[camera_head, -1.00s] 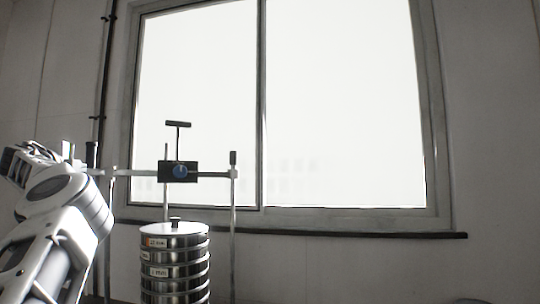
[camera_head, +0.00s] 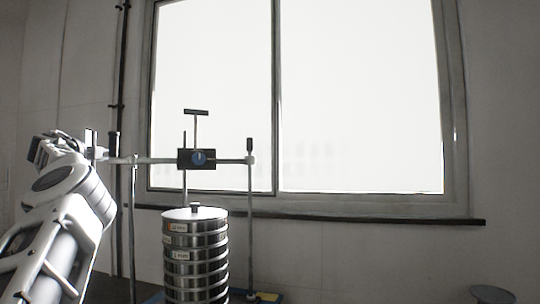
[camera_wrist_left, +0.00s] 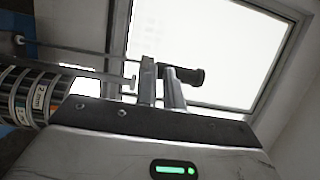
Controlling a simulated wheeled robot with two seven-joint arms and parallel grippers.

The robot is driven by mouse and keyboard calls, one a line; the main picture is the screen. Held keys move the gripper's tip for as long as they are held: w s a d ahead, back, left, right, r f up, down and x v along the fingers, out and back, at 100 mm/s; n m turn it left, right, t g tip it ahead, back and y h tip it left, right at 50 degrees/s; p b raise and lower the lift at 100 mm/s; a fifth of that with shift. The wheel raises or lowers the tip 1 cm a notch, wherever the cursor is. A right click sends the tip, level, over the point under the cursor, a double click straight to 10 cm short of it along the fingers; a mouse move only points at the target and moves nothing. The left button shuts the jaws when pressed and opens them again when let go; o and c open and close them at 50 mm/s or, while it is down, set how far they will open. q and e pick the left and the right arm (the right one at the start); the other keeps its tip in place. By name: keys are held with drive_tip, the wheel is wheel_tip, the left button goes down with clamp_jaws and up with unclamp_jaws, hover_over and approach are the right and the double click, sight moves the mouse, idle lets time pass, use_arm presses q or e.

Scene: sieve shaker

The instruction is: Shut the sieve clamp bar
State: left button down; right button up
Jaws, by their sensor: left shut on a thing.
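The sieve clamp bar (camera_head: 225,160) is a thin pale rod lying about level above the sieve stack (camera_head: 195,255). It carries a black block with a blue knob (camera_head: 198,158) and a T-handle (camera_head: 196,112). A black upright grip (camera_head: 114,142) stands at the bar's left end. My left gripper (camera_head: 100,147) is at this grip and shut on it. In the left wrist view the black grip (camera_wrist_left: 187,75) sticks out past the fingers (camera_wrist_left: 160,85). Some of the contact is hidden. The bar's right end meets a post with a black top (camera_head: 250,146). My right gripper is out of view.
Thin posts (camera_head: 133,230) stand either side of the stack. A window (camera_head: 360,100) with a sill and a dark wall pipe (camera_head: 119,60) are behind. A round grey object (camera_head: 492,293) shows at the lower right. The space right of the posts looks clear.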

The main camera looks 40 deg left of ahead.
use_arm(q)
drive_tip(key=s+d+b, duration=0.2)
drive_tip(key=s+b, duration=0.4)
drive_tip(key=s, duration=0.5)
drive_tip(key=shift+s+d+b, duration=0.15)
drive_tip(key=shift+s+b, duration=0.05)
drive_tip(key=shift+b, duration=0.15)
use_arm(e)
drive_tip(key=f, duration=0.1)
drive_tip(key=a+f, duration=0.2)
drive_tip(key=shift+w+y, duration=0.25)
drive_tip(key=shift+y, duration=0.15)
